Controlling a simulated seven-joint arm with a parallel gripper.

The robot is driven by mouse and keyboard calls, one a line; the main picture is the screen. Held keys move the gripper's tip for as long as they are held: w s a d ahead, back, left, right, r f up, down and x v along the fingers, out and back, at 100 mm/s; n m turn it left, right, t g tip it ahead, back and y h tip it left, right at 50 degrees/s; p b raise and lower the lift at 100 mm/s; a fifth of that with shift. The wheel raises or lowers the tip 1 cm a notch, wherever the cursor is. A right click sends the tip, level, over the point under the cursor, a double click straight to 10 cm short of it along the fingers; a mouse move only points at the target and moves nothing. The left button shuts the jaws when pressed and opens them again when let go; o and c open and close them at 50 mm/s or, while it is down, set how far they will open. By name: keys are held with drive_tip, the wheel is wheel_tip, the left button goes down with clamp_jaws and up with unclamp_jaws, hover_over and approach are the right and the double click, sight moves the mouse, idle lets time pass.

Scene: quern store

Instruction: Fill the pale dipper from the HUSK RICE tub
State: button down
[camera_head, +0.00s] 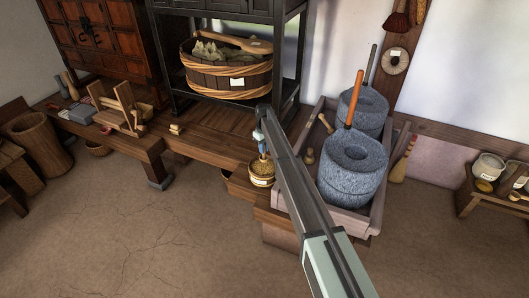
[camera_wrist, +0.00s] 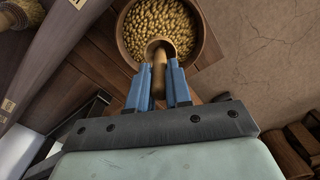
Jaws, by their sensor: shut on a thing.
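A small round wooden tub (camera_head: 262,182) with golden grain in it sits on the low wooden step in the middle; its label is too small to read. In the wrist view the tub (camera_wrist: 126,48) is at the top, full of grain. My gripper (camera_wrist: 158,66) is shut on the handle of a pale brown dipper (camera_wrist: 159,72). The dipper's small bowl is over or in the grain, inside the rim; I cannot tell how deep it is or how much it holds. In the head view my gripper (camera_head: 262,147) is just above the tub, and the dipper is not clear.
A stone quern (camera_head: 352,175) with an orange handle stands in a wooden trough (camera_head: 372,222) close to the right of my arm. A large rope-bound basin (camera_head: 228,80) sits on the dark shelf behind. A side bench (camera_head: 478,195) with a pale pot is far right. The front floor is clear.

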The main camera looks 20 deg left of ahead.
sight(264, 159)
drive_tip(key=shift+f, duration=3.85)
drive_tip(key=shift+r, duration=5)
